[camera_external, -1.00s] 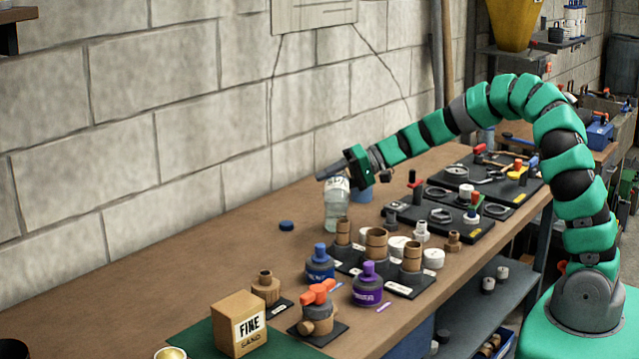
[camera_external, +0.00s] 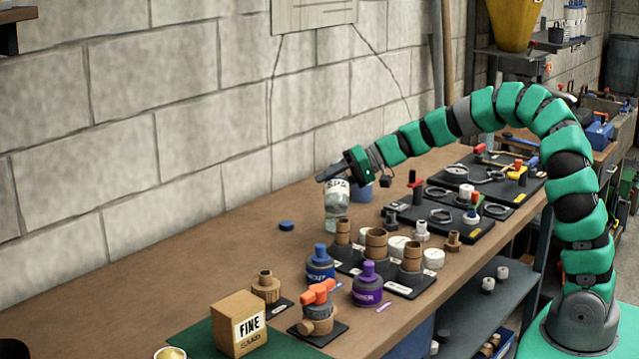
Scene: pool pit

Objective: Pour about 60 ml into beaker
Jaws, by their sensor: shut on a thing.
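My gripper (camera_external: 340,168) is shut on the upper end of a clear bottle (camera_external: 337,208) with a pale label, on the left part of the workbench near the wall. The bottle looks close to upright. Its lower end is at or just above the bench top; I cannot tell whether it touches. My fingers hide its top. I cannot make out a separate beaker or the liquid level.
A blue cap (camera_external: 286,225) lies on the bench (camera_external: 180,275) to the left. Brown cylinders (camera_external: 376,243), a blue bottle (camera_external: 320,263) and a purple bottle (camera_external: 367,285) crowd the front. Black tool trays (camera_external: 440,222) lie right. Bench is clear along the wall.

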